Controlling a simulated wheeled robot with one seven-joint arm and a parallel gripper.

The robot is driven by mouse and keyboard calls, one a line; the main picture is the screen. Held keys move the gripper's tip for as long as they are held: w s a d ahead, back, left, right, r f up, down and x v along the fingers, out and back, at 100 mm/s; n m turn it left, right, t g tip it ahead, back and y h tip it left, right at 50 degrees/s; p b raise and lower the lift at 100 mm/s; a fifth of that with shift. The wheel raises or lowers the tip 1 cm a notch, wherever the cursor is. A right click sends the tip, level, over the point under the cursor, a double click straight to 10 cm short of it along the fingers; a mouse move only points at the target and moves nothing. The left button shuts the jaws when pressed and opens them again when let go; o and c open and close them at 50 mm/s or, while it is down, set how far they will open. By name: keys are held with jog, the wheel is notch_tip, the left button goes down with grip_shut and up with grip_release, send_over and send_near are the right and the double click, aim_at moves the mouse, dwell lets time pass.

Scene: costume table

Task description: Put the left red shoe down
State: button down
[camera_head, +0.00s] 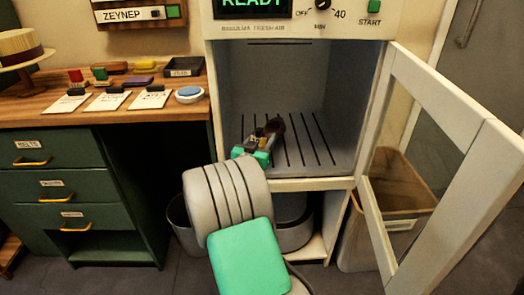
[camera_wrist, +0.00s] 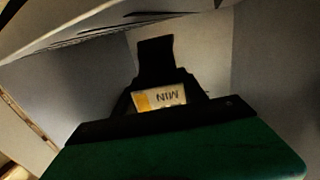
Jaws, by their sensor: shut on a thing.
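My gripper (camera_head: 261,139) reaches into the open white cabinet (camera_head: 231,70), above its slotted floor. In the wrist view the dark gripper (camera_wrist: 158,75) points into the grey interior. A pale label with an orange patch (camera_wrist: 160,98) shows there, its letters upside down. No second shoe is clear in either view.
The cabinet's framed door (camera_head: 440,110) stands open to the right. A bin (camera_head: 398,185) is behind it. On the left, a wooden counter (camera_head: 30,108) holds cards (camera_head: 108,101), small coloured blocks and a straw hat (camera_head: 20,50). The slotted floor (camera_head: 325,150) is clear right of my gripper.

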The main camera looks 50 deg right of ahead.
jog(key=shift+f+b, duration=0.75)
jog(key=shift+f, duration=0.9)
jog(key=c, duration=0.6)
grip_release()
jog(key=shift+c, duration=0.2)
jog(key=shift+a+r+p, duration=0.25)
jog(key=shift+p, duration=0.1)
jog(key=v, duration=1.1)
jog(key=shift+a+p, duration=0.3)
jog(key=shift+p, duration=0.15)
jog(key=shift+s, duration=0.15)
